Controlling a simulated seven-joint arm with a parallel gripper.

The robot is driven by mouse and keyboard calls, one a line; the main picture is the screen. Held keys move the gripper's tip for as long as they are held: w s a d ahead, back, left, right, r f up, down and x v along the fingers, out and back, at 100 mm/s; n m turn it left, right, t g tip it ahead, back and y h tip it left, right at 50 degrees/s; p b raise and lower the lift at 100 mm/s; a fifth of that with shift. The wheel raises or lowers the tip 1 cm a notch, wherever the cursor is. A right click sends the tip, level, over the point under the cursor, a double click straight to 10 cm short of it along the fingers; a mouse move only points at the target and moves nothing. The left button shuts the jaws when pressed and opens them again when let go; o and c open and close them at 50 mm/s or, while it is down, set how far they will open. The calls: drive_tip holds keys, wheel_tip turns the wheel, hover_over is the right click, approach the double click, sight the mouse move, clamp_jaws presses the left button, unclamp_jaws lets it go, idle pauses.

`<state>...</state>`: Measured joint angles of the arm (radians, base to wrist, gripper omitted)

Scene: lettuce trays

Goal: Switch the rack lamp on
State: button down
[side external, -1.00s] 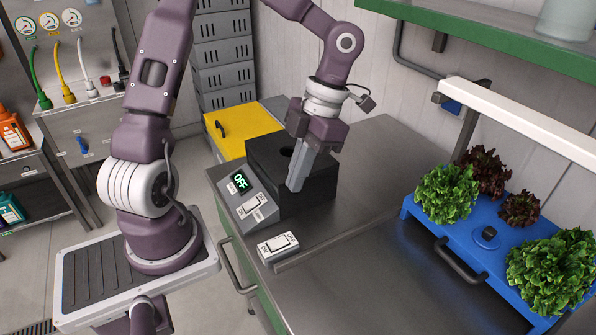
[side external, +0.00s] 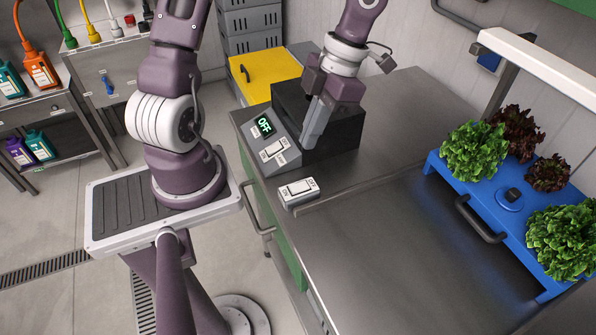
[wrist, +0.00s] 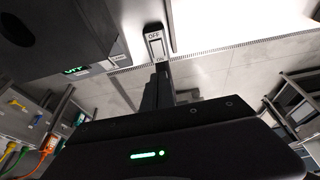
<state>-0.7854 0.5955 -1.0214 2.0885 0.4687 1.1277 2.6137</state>
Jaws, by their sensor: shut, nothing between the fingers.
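A light grey rocker switch (side external: 298,190) marked ON and OFF sits on the near-left edge of the bench. A second rocker (side external: 274,149) is on the sloped panel of a black box, below a green display (side external: 264,126) reading OFF. My gripper (side external: 309,146) is shut and empty. It points down in front of the black box, right of the panel rocker and above and behind the bench switch, apart from both. The wrist view shows the bench switch (wrist: 155,46) beyond my fingers (wrist: 158,80). The white lamp bar (side external: 540,68) hangs over the blue tray; I cannot tell whether it is lit.
The black box (side external: 335,148), with an opening in its top, stands close beside my gripper. A yellow bin (side external: 255,77) is behind it. The blue tray (side external: 470,200) carries several lettuces on the right. The middle of the metal bench (side external: 390,230) is clear.

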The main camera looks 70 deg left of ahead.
sight(298, 186)
drive_tip(key=x, duration=1)
drive_tip(key=shift+w+f, duration=0.25)
drive_tip(key=shift+f, duration=0.2)
drive_tip(key=shift+f, duration=0.2)
drive_tip(key=shift+w+r, duration=0.1)
drive_tip(key=shift+w, duration=0.7)
drive_tip(key=s+v, duration=0.1)
drive_tip(key=v, duration=1.3)
drive_tip(key=shift+r, duration=0.1)
